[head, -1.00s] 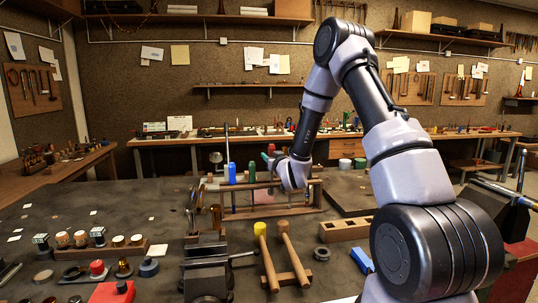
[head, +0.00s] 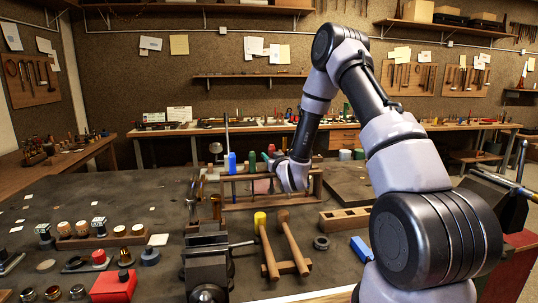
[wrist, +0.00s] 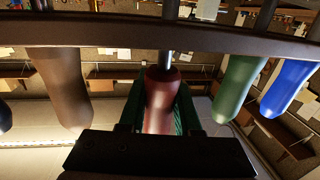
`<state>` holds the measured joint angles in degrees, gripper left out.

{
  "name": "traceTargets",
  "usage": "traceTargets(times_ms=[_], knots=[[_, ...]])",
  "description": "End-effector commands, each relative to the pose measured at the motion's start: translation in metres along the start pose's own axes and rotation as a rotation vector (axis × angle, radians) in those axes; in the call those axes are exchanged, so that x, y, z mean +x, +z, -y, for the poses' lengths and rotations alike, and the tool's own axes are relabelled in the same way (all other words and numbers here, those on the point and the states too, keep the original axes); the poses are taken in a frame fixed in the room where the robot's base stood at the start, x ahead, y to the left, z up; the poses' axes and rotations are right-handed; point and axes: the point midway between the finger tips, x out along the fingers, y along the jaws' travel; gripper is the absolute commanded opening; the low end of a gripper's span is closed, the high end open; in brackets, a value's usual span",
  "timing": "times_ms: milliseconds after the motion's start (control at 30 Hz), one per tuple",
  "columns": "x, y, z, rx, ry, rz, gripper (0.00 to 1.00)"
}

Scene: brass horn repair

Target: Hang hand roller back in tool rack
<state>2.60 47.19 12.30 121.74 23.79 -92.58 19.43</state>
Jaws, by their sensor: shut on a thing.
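The hand roller's dark red handle (wrist: 162,95) is between the green fingers of my gripper (wrist: 160,115) in the wrist view. The gripper is shut on it. Its metal shaft runs to the tool rack's wooden bar and shows again beyond it; I cannot tell whether it is fully seated. In the head view my gripper (head: 270,162) is at the top of the wooden tool rack (head: 235,204), right of the green handle. The roller's handle is largely hidden there by the gripper.
A blue handle (head: 232,162) and a green handle (head: 252,160) stand in the rack left of my gripper. A brown handle (wrist: 58,85) hangs on the other side in the wrist view. Two mallets (head: 290,240) and a vise (head: 208,265) are in front of the rack.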

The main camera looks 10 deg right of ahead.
Motion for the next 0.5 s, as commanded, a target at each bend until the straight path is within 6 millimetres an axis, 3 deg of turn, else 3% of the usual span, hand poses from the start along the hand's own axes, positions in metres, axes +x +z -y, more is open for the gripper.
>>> traceTargets(times_ms=[500], knots=[[0.001, 0.021, 0.0, 0.0, 0.0, -0.001, 0.0]])
